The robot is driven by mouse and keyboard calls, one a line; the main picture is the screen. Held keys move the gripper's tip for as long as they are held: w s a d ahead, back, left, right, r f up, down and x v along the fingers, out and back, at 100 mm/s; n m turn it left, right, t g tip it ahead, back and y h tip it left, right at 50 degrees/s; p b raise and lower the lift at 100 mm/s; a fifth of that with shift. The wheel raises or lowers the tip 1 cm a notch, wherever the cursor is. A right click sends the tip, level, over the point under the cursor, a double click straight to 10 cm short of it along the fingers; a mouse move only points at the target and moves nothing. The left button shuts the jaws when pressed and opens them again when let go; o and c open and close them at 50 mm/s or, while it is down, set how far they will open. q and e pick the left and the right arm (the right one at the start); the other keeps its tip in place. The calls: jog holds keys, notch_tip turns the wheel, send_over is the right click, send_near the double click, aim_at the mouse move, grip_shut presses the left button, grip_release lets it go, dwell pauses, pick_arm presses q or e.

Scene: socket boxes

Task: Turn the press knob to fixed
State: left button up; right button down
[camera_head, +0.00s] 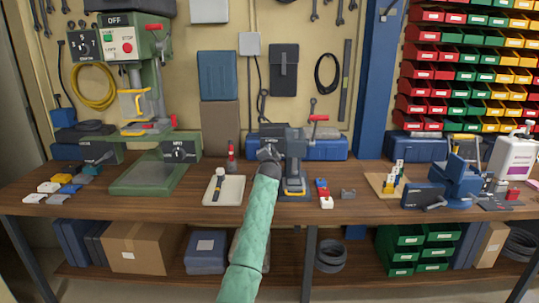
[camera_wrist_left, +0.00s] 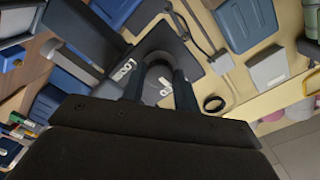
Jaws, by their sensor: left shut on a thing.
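The small blue-grey press (camera_head: 296,165) with a red-tipped lever stands on the bench at the middle. My left gripper (camera_head: 268,154) reaches its left side, and my green-sleeved arm covers part of it. In the left wrist view, my left gripper (camera_wrist_left: 160,92) is shut on the round dark knob (camera_wrist_left: 158,72), one finger on each side. A white label starting with "LO" (camera_wrist_left: 124,69) is left of the knob on the dark plate. Another small white mark shows between the fingers, too small to read. The knob's exact setting is hard to tell. My right gripper is not in view.
A white tray (camera_head: 212,199) with a brush-like tool lies left of the press. Red, blue and white blocks (camera_head: 323,193) lie right of it. A green drill press (camera_head: 150,172) stands further left, a blue vise (camera_head: 455,175) further right. A blue box (camera_head: 335,148) is behind.

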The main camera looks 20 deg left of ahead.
pick_arm(q)
jog(key=shift+f, duration=0.25)
jog(key=o, duration=1)
jog(key=shift+r, duration=0.15)
jog(key=shift+c, duration=0.2)
jog(key=b+v, duration=0.1)
jog(key=v, duration=0.6)
jog(key=shift+s+b, duration=0.3)
jog(key=shift+s, duration=0.1)
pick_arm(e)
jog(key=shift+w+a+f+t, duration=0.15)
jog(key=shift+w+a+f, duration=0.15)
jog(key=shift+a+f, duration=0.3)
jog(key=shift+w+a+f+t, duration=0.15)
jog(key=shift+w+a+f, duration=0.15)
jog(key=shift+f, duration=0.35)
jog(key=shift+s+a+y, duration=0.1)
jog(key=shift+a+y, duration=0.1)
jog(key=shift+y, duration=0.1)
